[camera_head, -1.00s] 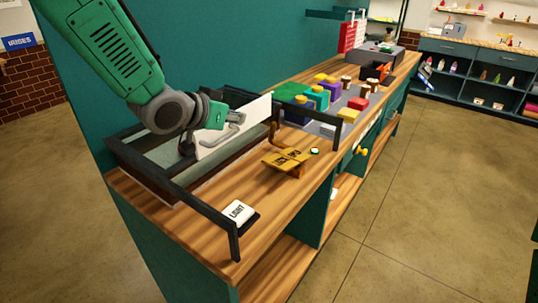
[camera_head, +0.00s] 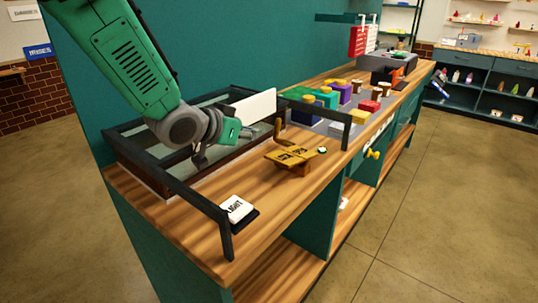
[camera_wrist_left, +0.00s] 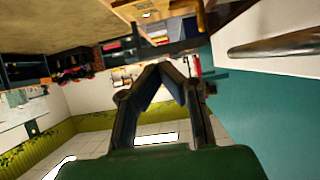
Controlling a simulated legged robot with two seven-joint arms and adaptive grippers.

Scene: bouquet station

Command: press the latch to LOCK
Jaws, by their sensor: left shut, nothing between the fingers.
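The latch (camera_head: 291,155) is a brass-coloured piece with dark lettering, too small to read surely, on the wooden counter. An upright brown lever (camera_head: 279,131) stands at its back left. A small green light (camera_head: 322,150) is beside it. My left gripper (camera_head: 200,159) hangs over the dark-framed tray, left of the latch and apart from it. In the wrist view its fingers (camera_wrist_left: 165,72) meet at the tips with nothing between them. A brassy part, probably of the latch (camera_wrist_left: 188,20), shows at the top there. My right gripper is not in view.
A dark rail (camera_head: 180,188) frames the tray area. A white panel (camera_head: 253,107) stands behind my gripper. A white LIGHT button (camera_head: 236,208) lies at the near counter edge. Several coloured blocks (camera_head: 337,128) stand beyond the latch. Bare wood lies between button and latch.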

